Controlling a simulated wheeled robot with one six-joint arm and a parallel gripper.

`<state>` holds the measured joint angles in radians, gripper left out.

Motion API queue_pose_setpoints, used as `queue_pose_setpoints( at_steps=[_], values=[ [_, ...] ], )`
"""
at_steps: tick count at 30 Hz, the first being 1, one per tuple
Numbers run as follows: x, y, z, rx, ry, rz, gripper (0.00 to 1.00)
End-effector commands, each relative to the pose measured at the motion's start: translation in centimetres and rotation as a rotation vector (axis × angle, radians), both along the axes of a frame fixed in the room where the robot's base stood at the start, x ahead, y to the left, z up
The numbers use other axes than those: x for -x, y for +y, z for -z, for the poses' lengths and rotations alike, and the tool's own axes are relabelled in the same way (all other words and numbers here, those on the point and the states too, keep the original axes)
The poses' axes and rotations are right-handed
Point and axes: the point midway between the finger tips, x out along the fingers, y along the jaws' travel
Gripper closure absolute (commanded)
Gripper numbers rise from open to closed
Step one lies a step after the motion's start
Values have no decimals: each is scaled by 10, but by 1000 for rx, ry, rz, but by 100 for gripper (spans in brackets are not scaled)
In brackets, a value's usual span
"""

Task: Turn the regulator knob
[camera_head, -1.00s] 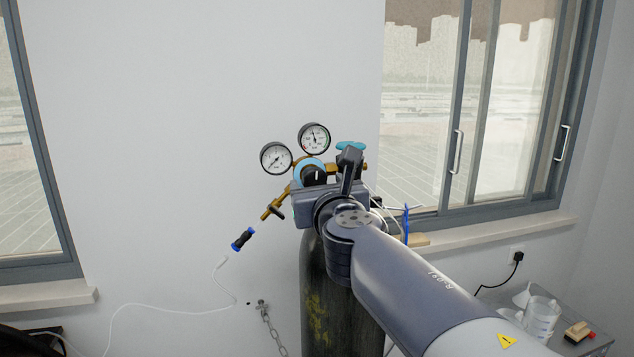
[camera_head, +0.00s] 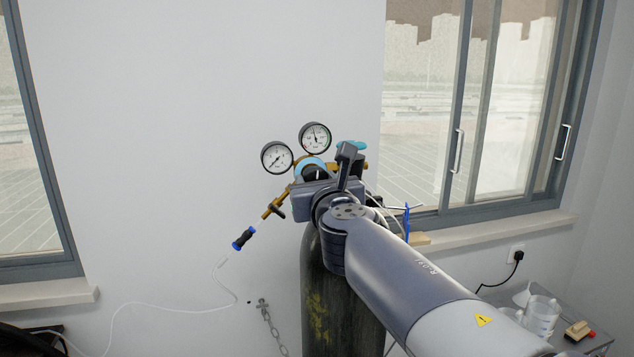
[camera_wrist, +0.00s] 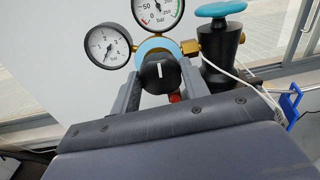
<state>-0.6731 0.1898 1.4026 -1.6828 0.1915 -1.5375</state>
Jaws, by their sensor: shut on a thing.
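The black regulator knob (camera_wrist: 158,75), with a white mark on its face and a light blue ring (camera_wrist: 158,45) around its base, sits below two gauges. In the wrist view my gripper (camera_wrist: 161,72) has one finger on each side of the knob and is shut on it. The white mark stands nearly upright in that view. In the head view the knob (camera_head: 316,172) is mostly hidden behind my gripper. The left gauge (camera_head: 277,157) and right gauge (camera_head: 315,138) show clear dials. The brass regulator body is partly covered by my gripper.
A dark gas cylinder (camera_head: 325,290) stands below the regulator. A teal valve handwheel (camera_wrist: 221,9) is close on the right. A brass outlet with a blue-black hose fitting (camera_head: 243,238) reaches down left. White tubes run at right. The wall at left is clear.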

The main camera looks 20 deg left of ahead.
Motion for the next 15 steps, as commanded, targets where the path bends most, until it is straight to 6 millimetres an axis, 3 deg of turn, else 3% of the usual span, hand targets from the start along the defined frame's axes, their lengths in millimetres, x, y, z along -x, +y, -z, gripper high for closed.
queue_pose_setpoints(
  at_steps=[3, 15],
  values=[
    [0, 0, 0, 0, 0, 0, 80],
    [0, 0, 0, -76, 47, -1, 80]
  ],
)
